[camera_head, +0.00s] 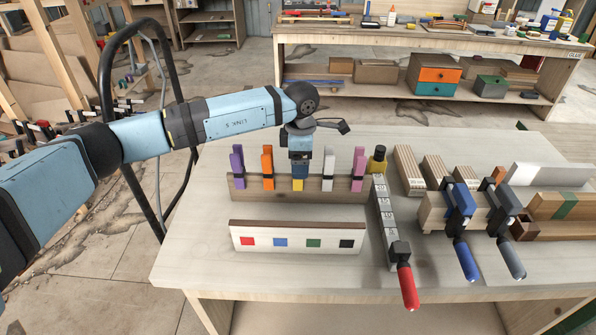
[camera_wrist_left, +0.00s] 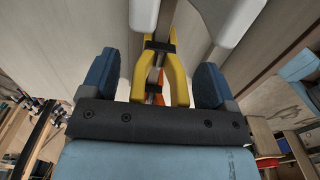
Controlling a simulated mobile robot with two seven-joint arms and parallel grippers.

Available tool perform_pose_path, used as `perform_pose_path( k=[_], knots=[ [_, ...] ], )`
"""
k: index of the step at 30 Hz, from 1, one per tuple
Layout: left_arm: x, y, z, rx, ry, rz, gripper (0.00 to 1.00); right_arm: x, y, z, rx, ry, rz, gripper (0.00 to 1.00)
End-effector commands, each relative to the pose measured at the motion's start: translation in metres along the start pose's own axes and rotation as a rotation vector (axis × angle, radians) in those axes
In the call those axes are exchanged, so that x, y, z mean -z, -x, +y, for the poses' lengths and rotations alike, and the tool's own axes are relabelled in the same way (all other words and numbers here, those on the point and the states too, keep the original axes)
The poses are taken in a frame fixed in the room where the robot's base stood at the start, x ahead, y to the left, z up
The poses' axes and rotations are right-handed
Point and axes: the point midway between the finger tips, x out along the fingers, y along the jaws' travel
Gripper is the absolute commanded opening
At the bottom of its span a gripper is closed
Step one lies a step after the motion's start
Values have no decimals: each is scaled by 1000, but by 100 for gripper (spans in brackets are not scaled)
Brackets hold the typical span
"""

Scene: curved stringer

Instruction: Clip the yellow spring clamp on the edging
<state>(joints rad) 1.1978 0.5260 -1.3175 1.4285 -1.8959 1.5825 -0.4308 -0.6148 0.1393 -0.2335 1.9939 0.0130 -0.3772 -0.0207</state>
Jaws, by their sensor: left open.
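The yellow spring clamp (camera_head: 298,185) sits upright on the wooden rack board (camera_head: 330,190), in the middle of a row of clamps. My left gripper (camera_head: 299,165) is right above it and hides its upper part. In the left wrist view, the yellow clamp (camera_wrist_left: 176,75) stands between the two blue finger pads of the open gripper (camera_wrist_left: 153,84), with gaps on both sides. A pale board with a dark strip of edging (camera_head: 295,229) along its top stands in front of the rack. It carries red, blue, green and black squares. My right gripper is not in view.
Purple (camera_head: 237,165), orange (camera_head: 267,165), white (camera_head: 329,165) and pink (camera_head: 358,167) clamps flank the yellow one. A red-handled bar clamp (camera_head: 408,285) lies to the right, beside blue-handled and grey-handled clamps on wood. The table's left front is clear.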

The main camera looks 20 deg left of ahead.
Motion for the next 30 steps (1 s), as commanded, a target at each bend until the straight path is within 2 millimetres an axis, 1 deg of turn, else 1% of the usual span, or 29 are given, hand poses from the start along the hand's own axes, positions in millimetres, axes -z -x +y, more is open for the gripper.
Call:
perform_pose_path(
  k=[5,8,9,11,12,13,14,23,26,30],
  knots=[
    [0,-1,0,-1,0,-1,81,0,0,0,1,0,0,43],
    [0,0,0,-1,0,0,60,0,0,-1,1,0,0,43],
    [0,0,0,-1,0,0,51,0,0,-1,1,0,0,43],
    [0,0,0,-1,0,0,37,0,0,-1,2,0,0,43],
    [0,0,0,-1,0,0,28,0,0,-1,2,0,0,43],
    [0,0,0,-1,0,0,21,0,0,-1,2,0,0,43],
    [0,0,0,-1,0,-1,19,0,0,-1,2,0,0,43],
    [0,3,0,-2,0,-1,19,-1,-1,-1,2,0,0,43],
    [0,9,1,-3,0,-1,19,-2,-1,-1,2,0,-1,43],
    [0,27,1,-4,-1,-1,19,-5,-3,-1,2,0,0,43]
  ],
)
